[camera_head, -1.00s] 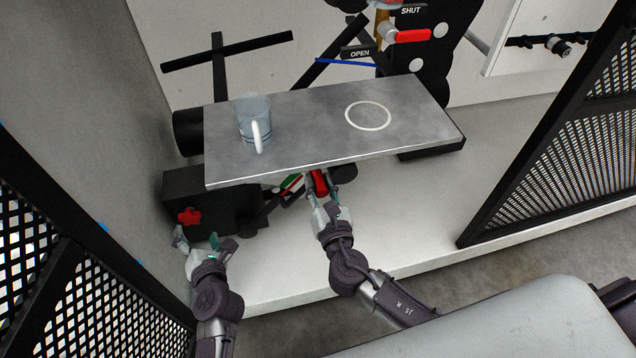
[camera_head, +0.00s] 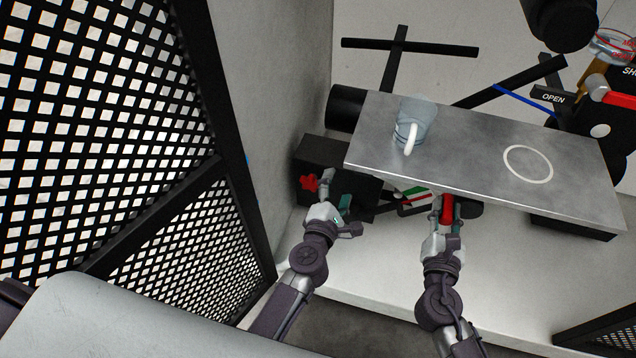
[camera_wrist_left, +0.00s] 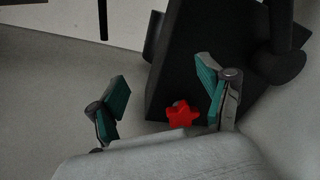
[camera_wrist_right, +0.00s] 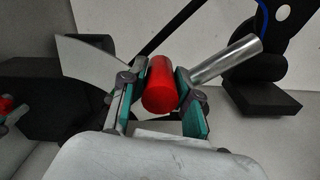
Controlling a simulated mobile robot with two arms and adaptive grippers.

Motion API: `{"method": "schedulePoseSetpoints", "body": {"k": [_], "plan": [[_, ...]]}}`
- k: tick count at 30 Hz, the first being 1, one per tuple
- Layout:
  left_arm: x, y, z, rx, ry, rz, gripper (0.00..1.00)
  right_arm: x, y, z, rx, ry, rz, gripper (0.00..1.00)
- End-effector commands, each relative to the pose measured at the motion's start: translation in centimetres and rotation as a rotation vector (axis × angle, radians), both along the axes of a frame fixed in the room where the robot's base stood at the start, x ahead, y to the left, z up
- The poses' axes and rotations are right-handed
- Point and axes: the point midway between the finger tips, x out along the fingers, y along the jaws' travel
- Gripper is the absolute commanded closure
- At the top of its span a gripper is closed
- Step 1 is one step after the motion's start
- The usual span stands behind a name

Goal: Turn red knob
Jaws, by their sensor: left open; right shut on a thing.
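The red star-shaped knob (camera_head: 309,183) sits on the front of a black box (camera_head: 335,160) below the left end of the grey shelf. It also shows in the left wrist view (camera_wrist_left: 182,114), between the spread fingers and nearer the right one. My left gripper (camera_head: 338,202) is open and empty, close in front of the knob and a little right of it in the head view. My right gripper (camera_head: 446,222) is shut on a red cylindrical handle (camera_wrist_right: 160,84) under the shelf's front edge. In the right wrist view both teal pads flank the handle.
A grey shelf (camera_head: 470,160) overhangs the workspace, with a clear mug (camera_head: 415,122) and a white ring mark (camera_head: 528,164). A red-handled lever (camera_head: 612,97) by an OPEN label is at right. A black mesh panel (camera_head: 100,110) stands at left.

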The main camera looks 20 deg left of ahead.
Motion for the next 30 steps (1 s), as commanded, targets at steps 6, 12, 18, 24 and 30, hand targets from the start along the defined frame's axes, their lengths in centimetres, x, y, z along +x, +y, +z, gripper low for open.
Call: {"method": "schedulePoseSetpoints", "body": {"k": [6, 12, 18, 24, 30], "plan": [[0.0, -10.3, 0.8, 0.441, -0.127, -0.513, 0.21, -0.1, -0.1, -0.4, -0.005, 0.007, -0.002, 1.00], [-2.9, -14.8, -4.9, 0.888, -0.068, -0.958, 0.21, -0.1, -0.1, -0.4, -0.004, 0.008, -0.002, 1.00], [-4.4, -12.7, -10.5, 1.360, 0.137, -1.289, 0.21, -0.1, -0.1, -0.4, -0.004, 0.008, -0.002, 1.00], [-2.3, -6.8, -10.6, 1.853, 0.445, -1.412, 0.21, -0.1, -0.1, -0.4, -0.004, 0.008, -0.002, 1.00], [0.2, -0.4, -6.2, 2.208, 0.832, -1.321, 0.21, -0.1, -0.1, -0.4, -0.004, 0.008, -0.002, 1.00]]}}
